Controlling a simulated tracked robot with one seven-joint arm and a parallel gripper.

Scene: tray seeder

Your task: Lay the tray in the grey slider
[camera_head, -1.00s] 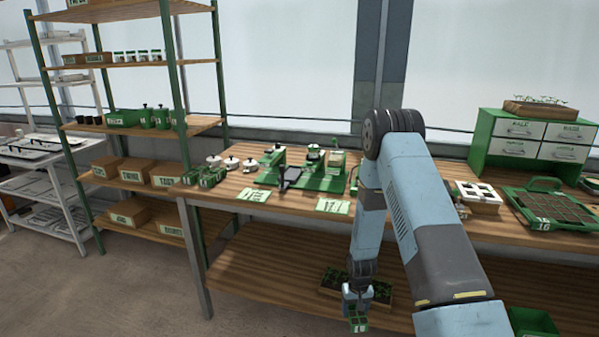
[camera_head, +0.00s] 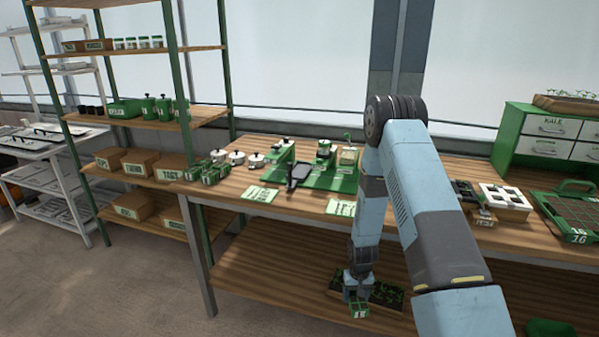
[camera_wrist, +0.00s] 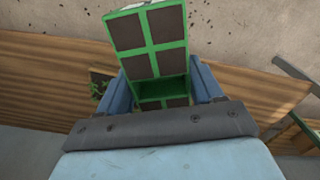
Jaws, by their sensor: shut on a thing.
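My gripper (camera_head: 356,292) hangs low in front of the workbench and is shut on a small green tray (camera_head: 359,309) with dark cells. In the wrist view, the tray (camera_wrist: 150,44) sticks out between the two blue fingers of my gripper (camera_wrist: 162,88). A green seeder device (camera_head: 322,178) stands on the bench top, behind and above my gripper. A dark grey part (camera_head: 298,174) at its left front looks like the slider; its inside is too small to make out. My arm hides the device's right side.
The wooden bench top (camera_head: 232,205) has green label cards (camera_head: 260,194) along its front. A planter of seedlings (camera_head: 385,294) stands on the lower shelf beside my gripper. A larger green tray (camera_head: 575,215) lies at right. Brown floor is free at the left front.

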